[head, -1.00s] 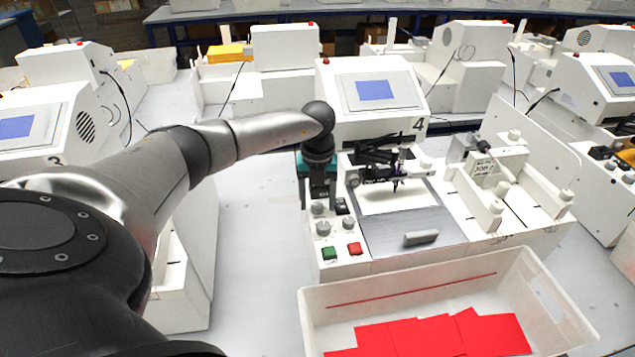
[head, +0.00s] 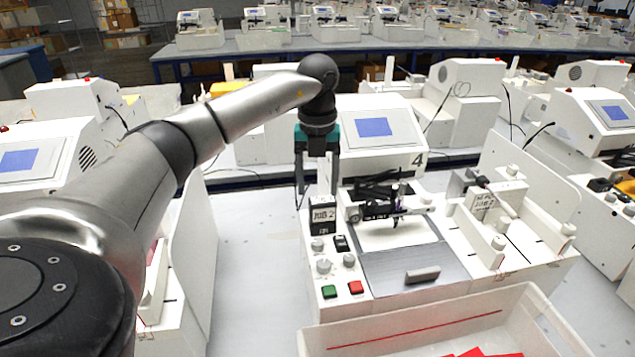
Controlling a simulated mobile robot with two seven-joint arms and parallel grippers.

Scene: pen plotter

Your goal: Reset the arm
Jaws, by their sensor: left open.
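The pen plotter marked 4 (head: 408,258) stands in the middle of the head view, with a blue screen (head: 374,127) at its back. Its black plotter arm (head: 378,201) with a pen lies over a white sheet (head: 398,233) on the bed. A grey plate with a handle (head: 422,275) is at the front of the bed. Knobs, a black switch (head: 341,243), a green button (head: 330,291) and a red button (head: 356,287) are on the panel. My right gripper is not in view.
A white bin (head: 440,322) with red sheets (head: 482,353) stands in front of the plotter. A side tray with upright white guides (head: 499,242) is at its right. Other plotters stand left, right and behind. Bare table (head: 252,240) shows left of the plotter.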

